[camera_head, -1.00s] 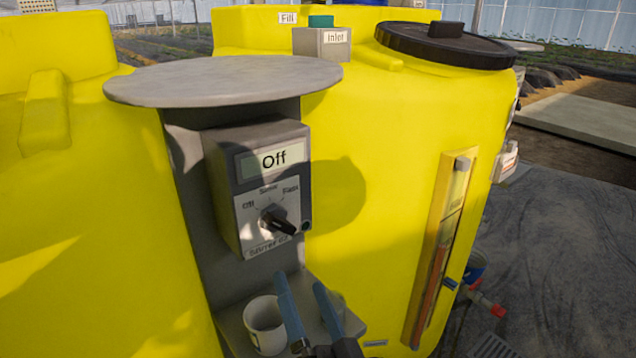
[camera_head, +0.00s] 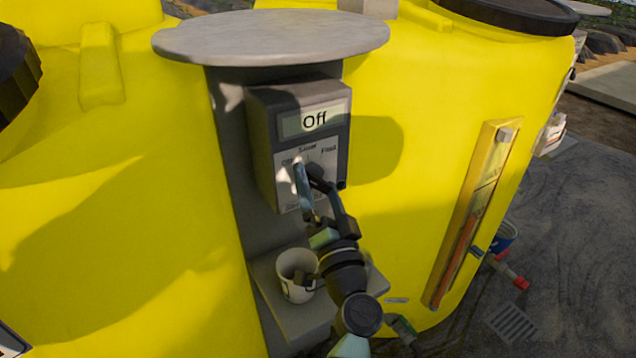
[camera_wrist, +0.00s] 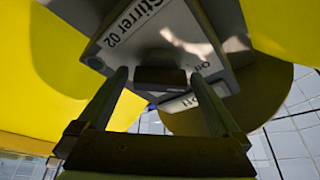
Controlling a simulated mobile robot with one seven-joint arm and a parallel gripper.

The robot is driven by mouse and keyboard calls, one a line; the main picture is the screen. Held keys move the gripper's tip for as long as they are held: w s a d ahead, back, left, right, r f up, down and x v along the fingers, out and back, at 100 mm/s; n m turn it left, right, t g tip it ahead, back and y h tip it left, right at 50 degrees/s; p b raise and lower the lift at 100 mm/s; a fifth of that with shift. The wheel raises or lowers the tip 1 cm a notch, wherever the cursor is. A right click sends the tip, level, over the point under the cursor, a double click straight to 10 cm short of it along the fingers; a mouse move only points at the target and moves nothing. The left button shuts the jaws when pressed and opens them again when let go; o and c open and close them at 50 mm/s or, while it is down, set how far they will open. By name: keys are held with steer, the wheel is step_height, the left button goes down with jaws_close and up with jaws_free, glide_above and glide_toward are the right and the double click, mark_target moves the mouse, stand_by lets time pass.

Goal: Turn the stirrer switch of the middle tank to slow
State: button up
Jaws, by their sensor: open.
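The stirrer switch box (camera_head: 264,150) is grey, with a display reading Off (camera_head: 314,120) and a dial marked Off, Slow and Fast. In the wrist view its face (camera_wrist: 140,25) is labelled Stirrer 02. My gripper (camera_head: 307,168) is at the dial, its two fingers open on either side of the dark knob (camera_wrist: 160,75). The knob is mostly hidden by the fingers in the head view. I cannot tell whether the fingers touch it or which mark it points to. The box is on a grey post before a yellow tank (camera_head: 410,190).
A round grey plate (camera_head: 270,38) overhangs the box. A white cup (camera_head: 297,275) stands on a small shelf (camera_head: 285,312) below, close to my arm. A yellow level gauge (camera_head: 470,215) is on the tank to the right. Open floor (camera_head: 570,240) lies further right.

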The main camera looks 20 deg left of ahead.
steer(key=shift+w+a, duration=0.1)
steer(key=c, duration=1.3)
steer(key=shift+o, duration=0.2)
steer(key=shift+r+m+p, duration=0.15)
steer(key=shift+m+p, duration=0.25)
steer(key=shift+r+m+h+p, duration=0.2)
steer(key=shift+m+h+p, duration=0.4)
steer(key=shift+m+p, duration=0.55)
steer(key=m+p, duration=0.1)
steer(key=p, duration=0.1)
steer(key=m+h+p, duration=0.1)
steer(key=m+p, duration=0.1)
steer(key=shift+r+m+g+h, duration=0.1)
steer(key=shift+m+g+h, duration=0.15)
steer(key=shift+g+h, duration=0.05)
steer(key=m+p, duration=0.2)
steer(key=p, duration=0.1)
steer(key=shift+g+p, duration=0.3)
steer(key=shift+p, duration=0.1)
steer(key=shift+f+m+h+p, duration=0.25)
steer(key=shift+m+h+p, duration=0.1)
steer(key=shift+m+h, duration=0.05)
steer(key=shift+f, duration=0.1)
